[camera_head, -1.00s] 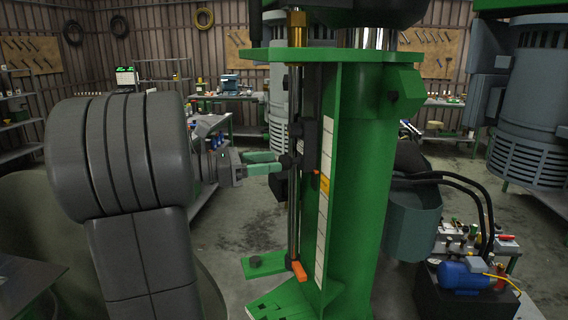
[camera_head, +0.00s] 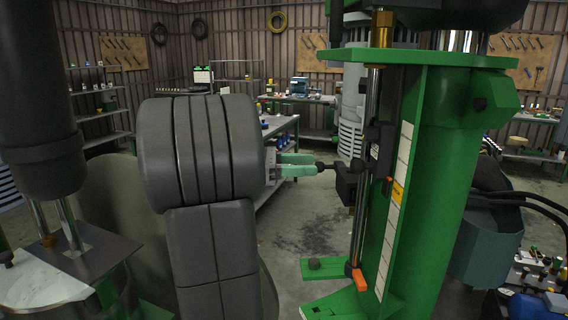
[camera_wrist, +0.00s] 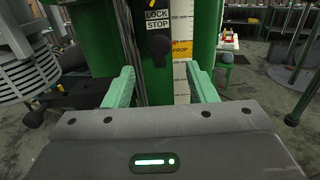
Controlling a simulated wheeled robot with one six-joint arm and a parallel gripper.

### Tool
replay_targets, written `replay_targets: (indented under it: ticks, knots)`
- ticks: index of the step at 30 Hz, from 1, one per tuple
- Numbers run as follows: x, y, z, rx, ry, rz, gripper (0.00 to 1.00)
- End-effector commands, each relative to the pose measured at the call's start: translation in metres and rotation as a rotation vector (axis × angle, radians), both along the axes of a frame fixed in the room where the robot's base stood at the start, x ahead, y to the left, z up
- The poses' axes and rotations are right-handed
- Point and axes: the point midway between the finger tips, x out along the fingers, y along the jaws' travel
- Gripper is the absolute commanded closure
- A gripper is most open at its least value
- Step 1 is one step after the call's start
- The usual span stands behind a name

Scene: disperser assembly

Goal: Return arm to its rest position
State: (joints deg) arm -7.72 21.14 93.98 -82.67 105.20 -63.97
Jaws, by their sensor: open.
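My gripper (camera_head: 314,165) is at the end of my grey arm, left of the tall green disperser column (camera_head: 428,190). Its two pale green fingers are spread apart. In the head view their tips are close to a black knob (camera_head: 322,166) on the black clamp block; I cannot tell whether they touch it. In the wrist view the open gripper (camera_wrist: 162,76) has nothing visible held between its fingers. Beyond the fingers are a black part with a LOCK STOP label (camera_wrist: 158,20) and a white scale strip (camera_wrist: 182,30).
An orange lever (camera_head: 359,279) sits low by the column's foot. A second machine with a steel vessel (camera_head: 45,283) stands close on the left. Workbenches (camera_head: 298,98) line the back. Hoses (camera_head: 510,203) and a bench with a blue motor (camera_head: 527,307) are at right. Some floor is clear between.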

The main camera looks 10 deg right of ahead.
Motion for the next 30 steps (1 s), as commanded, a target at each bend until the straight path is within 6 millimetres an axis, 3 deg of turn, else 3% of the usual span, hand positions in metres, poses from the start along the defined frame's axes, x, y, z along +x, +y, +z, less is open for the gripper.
replay_targets:
  ticks: [5,21,30]
  knots:
    - [-0.004,-0.019,0.001,0.0,0.0,-0.004,0.48]
    - [-0.017,-0.106,0.001,0.0,-0.001,-0.003,0.48]
    - [-0.021,-0.133,0.0,0.0,0.0,0.0,0.48]
